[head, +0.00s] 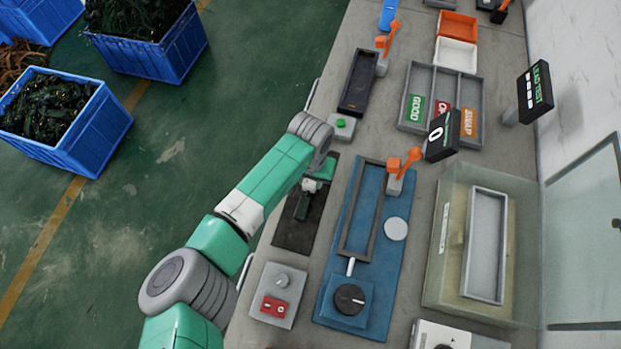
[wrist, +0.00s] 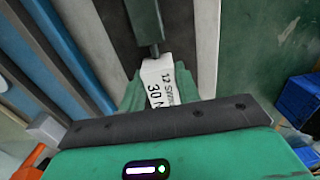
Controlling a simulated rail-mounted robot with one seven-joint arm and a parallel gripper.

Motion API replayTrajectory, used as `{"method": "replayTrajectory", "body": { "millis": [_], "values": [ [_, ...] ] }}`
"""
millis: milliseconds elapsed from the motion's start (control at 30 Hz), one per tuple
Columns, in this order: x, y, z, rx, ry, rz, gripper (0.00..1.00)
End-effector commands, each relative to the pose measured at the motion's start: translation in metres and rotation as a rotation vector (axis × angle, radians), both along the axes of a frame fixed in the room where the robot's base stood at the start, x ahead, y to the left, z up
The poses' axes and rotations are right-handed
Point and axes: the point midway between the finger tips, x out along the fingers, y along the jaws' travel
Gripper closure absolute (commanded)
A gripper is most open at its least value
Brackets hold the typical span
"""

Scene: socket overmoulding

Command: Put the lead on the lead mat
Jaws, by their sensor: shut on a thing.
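My gripper (head: 314,184) is over the far part of the dark lead mat (head: 294,236), near the bench's left edge. It is shut on the lead, whose dark green body (head: 303,207) points toward the near end of the mat. In the wrist view my gripper (wrist: 158,88) has its green fingers around a white piece with black print, partly readable as "12" and "30 N". A short thin dark part joins this to the dark green body (wrist: 144,18). The lead mat (wrist: 112,18) lies behind it. I cannot tell whether the lead touches the mat.
A blue mat (head: 394,262) with a dark frame and knob lies to the right. The bench edge and green floor are to the left.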

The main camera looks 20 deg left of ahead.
Motion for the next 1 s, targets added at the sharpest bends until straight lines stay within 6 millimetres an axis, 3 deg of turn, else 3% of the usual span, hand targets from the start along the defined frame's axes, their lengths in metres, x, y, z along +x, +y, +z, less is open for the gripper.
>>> {"method": "replayTrajectory", "body": {
  "millis": [133,167,233,267,567,1000],
  "values": [
    [0.0,-0.001,-0.004,-0.001,0.0,0.0,0.95],
    [0.0,0.0,-0.003,-0.001,0.0,0.0,0.62],
    [0.0,0.0,-0.003,-0.001,0.0,0.0,0.48],
    [0.0,0.0,-0.003,-0.001,0.0,0.0,0.46],
    [0.0,0.0,0.002,0.001,-0.001,-0.001,0.46],
    [0.0,0.0,0.101,-0.002,-0.002,-0.001,0.46]
  ]
}}
